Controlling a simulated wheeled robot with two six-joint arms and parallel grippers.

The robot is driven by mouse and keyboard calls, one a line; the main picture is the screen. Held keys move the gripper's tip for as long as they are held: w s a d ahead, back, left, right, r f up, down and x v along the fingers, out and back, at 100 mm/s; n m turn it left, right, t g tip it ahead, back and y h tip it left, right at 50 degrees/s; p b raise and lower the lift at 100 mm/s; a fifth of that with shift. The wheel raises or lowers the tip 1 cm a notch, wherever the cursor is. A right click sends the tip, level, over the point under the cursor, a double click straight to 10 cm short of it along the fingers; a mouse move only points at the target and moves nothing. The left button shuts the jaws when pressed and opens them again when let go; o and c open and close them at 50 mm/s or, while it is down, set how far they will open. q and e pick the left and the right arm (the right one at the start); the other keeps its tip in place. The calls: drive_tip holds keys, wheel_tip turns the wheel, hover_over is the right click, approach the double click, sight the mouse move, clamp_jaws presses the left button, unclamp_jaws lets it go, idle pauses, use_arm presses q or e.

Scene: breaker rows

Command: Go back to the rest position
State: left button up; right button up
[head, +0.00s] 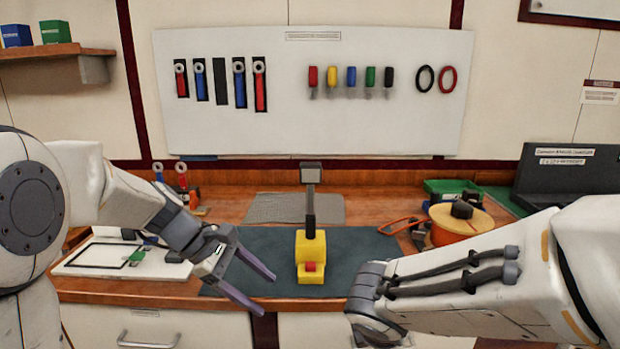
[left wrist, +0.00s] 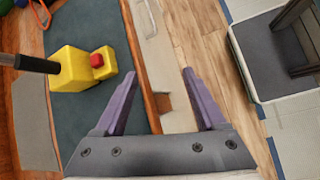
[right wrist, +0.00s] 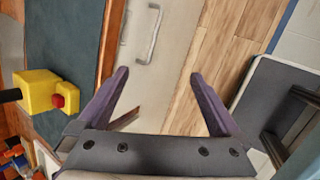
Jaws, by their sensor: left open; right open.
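My left gripper (head: 250,277) is open and empty, over the front of the workbench, left of the yellow device. Its two purple fingers stand apart in the left wrist view (left wrist: 158,95). My right gripper (right wrist: 158,85) is open and empty in the right wrist view, over the bench front and floor. In the head view the right gripper's fingers are not visible. The yellow device (head: 310,248) with a red button and a dark upright lever stands on the dark mat (head: 255,245). It also shows in the left wrist view (left wrist: 72,70) and the right wrist view (right wrist: 38,93).
A white board (head: 66,270) with a green-handled item lies at the left. Tools hang on the white wall panel (head: 310,130). A drawer handle (head: 148,340) is on the bench front.

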use_arm(q)
drive_tip(key=s+a+f+m+t+y, duration=0.1)
drive_tip(key=s+a+f+m+y, duration=0.8)
drive_tip(key=f+m, duration=0.5)
use_arm(e)
drive_tip(key=s+d+f+m+g+y, duration=0.25)
drive_tip(key=d+f+m, duration=0.5)
drive_tip(key=m, duration=1.25)
use_arm(q)
drive_tip(key=s+d+f+m+g+h+b, duration=0.25)
drive_tip(key=s+d+m+b, duration=0.65)
drive_tip(key=s+d, duration=0.55)
use_arm(e)
drive_tip(key=s+a+f+n+g+b, duration=0.1)
drive_tip(key=s+a+f+n, duration=0.1)
drive_tip(key=s+a+n, duration=0.35)
drive_tip(key=s+a+f+n+g, duration=0.2)
drive_tip(key=s+a+f, duration=0.1)
drive_tip(key=s+a, duration=0.55)
use_arm(q)
wheel_tip(320, 180, up, 22)
drive_tip(key=n+p, duration=0.1)
drive_tip(key=p, duration=2.1)
drive_tip(key=shift+s+a, duration=0.2)
drive_tip(key=shift+a, duration=0.15)
use_arm(e)
wheel_tip(320, 180, up, 23)
drive_tip(key=shift+a+y, duration=0.35)
drive_tip(key=shift+y, duration=0.1)
